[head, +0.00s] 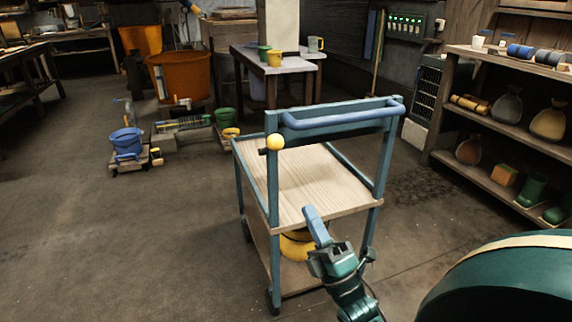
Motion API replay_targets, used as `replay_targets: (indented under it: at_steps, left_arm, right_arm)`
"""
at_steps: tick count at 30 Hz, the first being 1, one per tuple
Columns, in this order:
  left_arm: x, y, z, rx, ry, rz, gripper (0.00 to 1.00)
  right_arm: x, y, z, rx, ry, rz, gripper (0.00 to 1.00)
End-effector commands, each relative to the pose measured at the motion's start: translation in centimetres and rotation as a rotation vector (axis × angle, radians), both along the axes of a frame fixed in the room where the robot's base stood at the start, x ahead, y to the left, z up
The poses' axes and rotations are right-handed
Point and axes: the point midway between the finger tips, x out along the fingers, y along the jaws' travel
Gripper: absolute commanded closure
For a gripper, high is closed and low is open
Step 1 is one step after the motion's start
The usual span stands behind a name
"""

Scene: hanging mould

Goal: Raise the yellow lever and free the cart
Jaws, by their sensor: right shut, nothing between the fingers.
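The cart (314,181) stands in the middle of the floor, with a blue frame, a bare light wood top shelf and a blue push handle (345,117) on its near side. The yellow lever (276,142) shows as a round yellow knob at the left post, with a short dark stub beside it. My right gripper (311,212) is shut and empty. In the picture it overlaps the cart's near edge, below and right of the knob; I cannot tell its exact distance from the cart. My left gripper is out of view.
A yellow container (297,244) sits on the cart's lower shelf, partly hidden. Wooden shelves (480,128) with sacks and boots stand at right. A table (276,65) with mugs and an orange tub (182,76) stand behind.

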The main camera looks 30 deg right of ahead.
Motion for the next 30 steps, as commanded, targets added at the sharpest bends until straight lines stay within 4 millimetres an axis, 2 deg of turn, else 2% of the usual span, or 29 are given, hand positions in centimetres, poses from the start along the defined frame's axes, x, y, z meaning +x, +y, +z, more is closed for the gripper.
replay_targets:
  at_steps: [6, 15, 21, 30]
  left_arm:
    - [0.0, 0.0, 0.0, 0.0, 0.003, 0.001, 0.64]
    - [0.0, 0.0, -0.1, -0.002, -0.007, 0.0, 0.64]
    - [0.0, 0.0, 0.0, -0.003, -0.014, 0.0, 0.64]
    - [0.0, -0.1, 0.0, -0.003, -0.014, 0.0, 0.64]
  right_arm:
    - [3.6, 0.1, 3.5, -0.002, -0.008, 0.003, 1.0]
    - [7.4, 0.2, 6.9, -0.001, -0.003, 0.001, 1.0]
    - [8.4, 0.3, 7.7, 0.0, 0.0, 0.001, 1.0]
    - [8.5, 0.3, 7.8, 0.0, 0.001, 0.001, 1.0]
